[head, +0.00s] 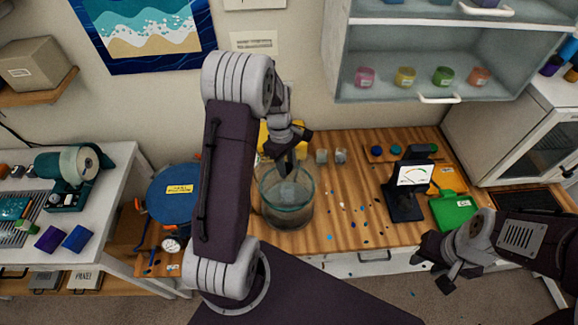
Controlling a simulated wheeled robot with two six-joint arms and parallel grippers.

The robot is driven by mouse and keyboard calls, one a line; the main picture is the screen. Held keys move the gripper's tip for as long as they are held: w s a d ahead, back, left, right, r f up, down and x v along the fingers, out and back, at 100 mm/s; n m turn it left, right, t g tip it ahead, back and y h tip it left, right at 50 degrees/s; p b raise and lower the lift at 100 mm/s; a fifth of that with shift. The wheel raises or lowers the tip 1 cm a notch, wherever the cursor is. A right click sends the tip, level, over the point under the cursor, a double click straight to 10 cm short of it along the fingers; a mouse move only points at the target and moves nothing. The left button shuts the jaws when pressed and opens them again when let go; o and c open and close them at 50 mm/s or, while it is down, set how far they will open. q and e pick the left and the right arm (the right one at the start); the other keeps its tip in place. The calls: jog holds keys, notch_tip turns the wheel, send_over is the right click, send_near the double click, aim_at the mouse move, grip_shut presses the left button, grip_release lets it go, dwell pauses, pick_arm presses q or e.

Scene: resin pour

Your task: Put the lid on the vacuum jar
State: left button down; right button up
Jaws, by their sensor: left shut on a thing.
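The clear glass vacuum jar (287,218) stands on the wooden bench in the middle of the head view. A pale grey cup-like shape (290,193) shows inside it. My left gripper (287,172) points down at the jar's mouth, shut on what looks like the clear lid; the lid's outline is hard to tell from the jar's rim, so I cannot tell whether it touches the jar. My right gripper (450,268) is at the lower right, away from the jar, in front of the bench; the gap between its fingers is unclear.
A blue drum-like thing (172,196) and a dial gauge (171,245) are left of my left arm.

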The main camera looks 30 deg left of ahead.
pick_arm(q)
notch_tip(320, 180, down, 5)
jog(key=b, duration=0.3)
jog(key=shift+f, duration=0.35)
jog(key=shift+w+f, duration=0.1)
jog(key=shift+f, duration=0.15)
jog(key=shift+f+b, duration=0.3)
jog(key=shift+b, duration=0.15)
jog(key=c, duration=1)
grip_release()
jog(key=shift+r, duration=0.1)
